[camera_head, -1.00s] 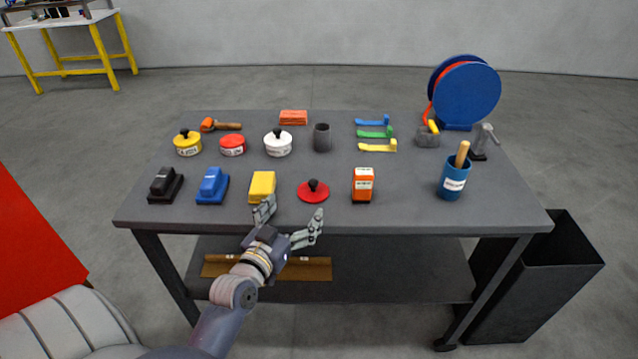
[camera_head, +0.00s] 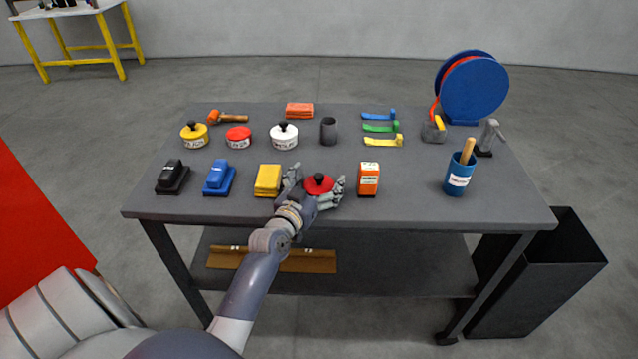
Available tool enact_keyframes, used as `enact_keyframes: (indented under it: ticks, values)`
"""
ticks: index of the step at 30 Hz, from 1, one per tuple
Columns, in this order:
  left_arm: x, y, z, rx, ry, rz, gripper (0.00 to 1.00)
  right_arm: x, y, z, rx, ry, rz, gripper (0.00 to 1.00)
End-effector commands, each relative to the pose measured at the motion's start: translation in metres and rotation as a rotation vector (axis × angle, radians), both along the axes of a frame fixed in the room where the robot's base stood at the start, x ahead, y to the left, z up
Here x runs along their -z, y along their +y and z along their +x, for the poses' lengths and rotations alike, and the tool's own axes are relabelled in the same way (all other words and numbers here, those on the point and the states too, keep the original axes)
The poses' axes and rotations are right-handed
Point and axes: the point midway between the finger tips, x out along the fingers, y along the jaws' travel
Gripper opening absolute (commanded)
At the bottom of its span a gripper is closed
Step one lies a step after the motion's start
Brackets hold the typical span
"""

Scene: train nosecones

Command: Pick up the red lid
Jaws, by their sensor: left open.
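The red lid (camera_head: 319,184) with its black knob lies on the grey table (camera_head: 420,205) near the front edge, between a yellow block and an orange box. My left gripper (camera_head: 316,184) is open, with one finger on each side of the lid. The fingers look low, near the tabletop; I cannot tell whether they touch the lid. Its lower rim is partly hidden by the gripper. A red container (camera_head: 238,138) without a lid stands farther back, between yellow and white lidded pots. My right gripper is not in view.
The yellow block (camera_head: 268,180) is close to the gripper's left finger, and the orange box (camera_head: 368,180) is a little to its right. A grey cup (camera_head: 328,131) stands behind. A blue cup (camera_head: 459,175) holding a wooden handle is farther right.

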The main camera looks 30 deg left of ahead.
Motion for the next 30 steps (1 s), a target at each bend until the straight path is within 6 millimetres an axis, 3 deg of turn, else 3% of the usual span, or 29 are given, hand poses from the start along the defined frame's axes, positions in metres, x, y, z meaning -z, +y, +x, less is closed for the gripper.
enact_keyframes:
  ticks: [8, 15, 30]
  values:
    - [0.0003, 0.0008, 0.0043, 0.000, 0.000, 0.001, 0.90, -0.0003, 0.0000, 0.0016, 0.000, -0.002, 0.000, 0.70]
    - [0.0002, 0.0008, 0.0041, 0.000, 0.000, 0.001, 0.43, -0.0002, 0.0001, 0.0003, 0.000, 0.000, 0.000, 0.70]
    - [-0.0024, 0.0007, 0.0058, 0.000, -0.001, 0.001, 0.43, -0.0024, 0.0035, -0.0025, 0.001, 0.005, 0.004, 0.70]
